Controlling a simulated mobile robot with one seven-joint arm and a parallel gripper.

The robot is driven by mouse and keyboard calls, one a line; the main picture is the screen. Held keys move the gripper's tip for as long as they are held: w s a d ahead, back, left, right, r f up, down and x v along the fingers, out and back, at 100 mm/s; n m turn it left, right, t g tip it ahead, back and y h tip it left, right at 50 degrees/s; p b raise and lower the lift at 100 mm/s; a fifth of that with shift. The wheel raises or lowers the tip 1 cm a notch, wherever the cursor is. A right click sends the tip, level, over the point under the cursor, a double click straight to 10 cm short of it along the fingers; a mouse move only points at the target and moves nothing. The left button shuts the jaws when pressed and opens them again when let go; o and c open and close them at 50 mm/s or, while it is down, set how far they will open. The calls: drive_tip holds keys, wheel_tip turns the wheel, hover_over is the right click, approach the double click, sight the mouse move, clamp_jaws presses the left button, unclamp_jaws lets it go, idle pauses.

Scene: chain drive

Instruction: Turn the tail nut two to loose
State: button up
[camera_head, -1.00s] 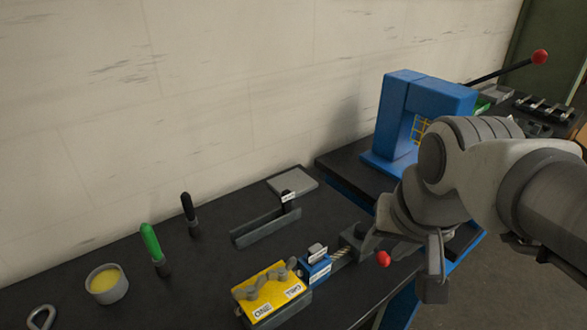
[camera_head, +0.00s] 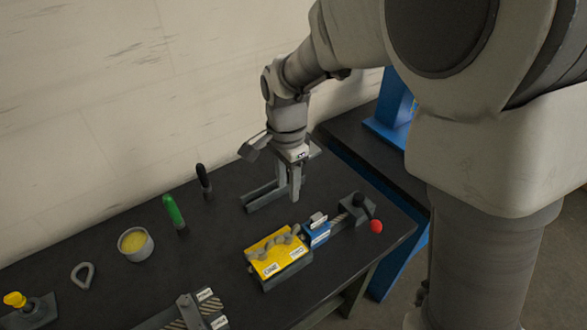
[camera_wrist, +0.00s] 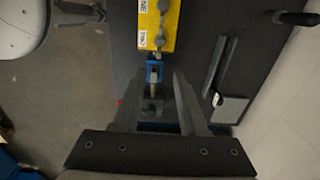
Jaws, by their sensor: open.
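I cannot pick out tail nut two for certain. Two striped, threaded-looking pieces with small white labels (camera_head: 206,295) sit on a dark fixture at the front edge of the head view; I cannot read the labels. My gripper (camera_head: 288,193) points down above the bench, in line with the grey channel in the head view. In the wrist view my gripper (camera_wrist: 160,78) is open, its fingers apart with nothing held. A blue block (camera_wrist: 154,72) shows beyond and between the fingertips, below them; it also shows in the head view (camera_head: 316,234).
A yellow block (camera_head: 270,245) marked ONE and TWO adjoins the blue block. A red-knobbed lever (camera_head: 376,226) is at its right. A grey channel (camera_head: 262,200), green-handled tool (camera_head: 174,212), black-handled tool (camera_head: 204,183) and yellow-filled cup (camera_head: 135,245) stand on the bench. Bare bench lies between them.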

sight(289, 230)
wheel_tip(289, 230, down, 17)
drive_tip(key=shift+f+p, duration=0.1)
drive_tip(key=shift+p, duration=0.5)
clamp_jaws()
